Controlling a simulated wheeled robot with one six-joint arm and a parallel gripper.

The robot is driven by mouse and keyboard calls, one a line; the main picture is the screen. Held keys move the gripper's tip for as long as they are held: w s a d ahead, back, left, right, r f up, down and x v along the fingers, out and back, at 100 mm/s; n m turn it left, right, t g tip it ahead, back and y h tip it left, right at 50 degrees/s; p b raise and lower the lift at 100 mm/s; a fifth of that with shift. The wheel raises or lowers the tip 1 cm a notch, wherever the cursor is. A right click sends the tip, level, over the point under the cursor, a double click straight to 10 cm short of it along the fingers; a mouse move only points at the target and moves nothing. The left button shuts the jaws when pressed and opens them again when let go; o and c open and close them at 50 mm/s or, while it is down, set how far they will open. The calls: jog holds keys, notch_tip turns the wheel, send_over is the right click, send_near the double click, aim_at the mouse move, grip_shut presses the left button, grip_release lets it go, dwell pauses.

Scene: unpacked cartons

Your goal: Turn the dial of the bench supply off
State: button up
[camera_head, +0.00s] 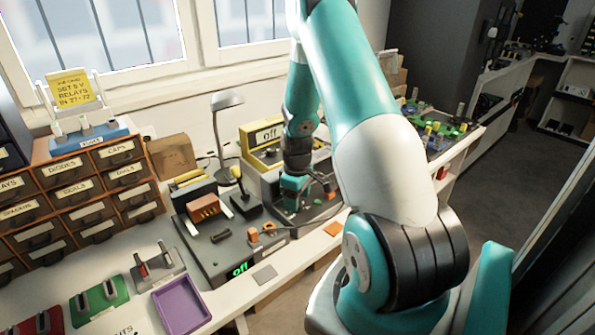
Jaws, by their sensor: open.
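A yellow-and-grey boxy unit with a plate reading "off" (267,134) stands at the back of the bench, left of my wrist. A low dark grey unit with a lit green "off" readout (240,268) sits nearer the front edge. I cannot tell for certain which of the two is the bench supply. My gripper (318,190) is open and reaches down just in front of the yellow unit. My wrist and gripper hide part of that unit's front, and no dial shows clearly. I cannot tell whether the fingers touch anything.
A desk lamp (219,128) stands behind the dark unit. Drawers (75,190) fill the left, with a purple tray (181,304) in front. Small coloured parts (435,125) crowd the right end of the bench. Grey floor (530,180) is open at right.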

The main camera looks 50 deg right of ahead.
notch_tip(320, 180, up, 16)
dwell(0.3)
jog(key=shift+f, duration=0.15)
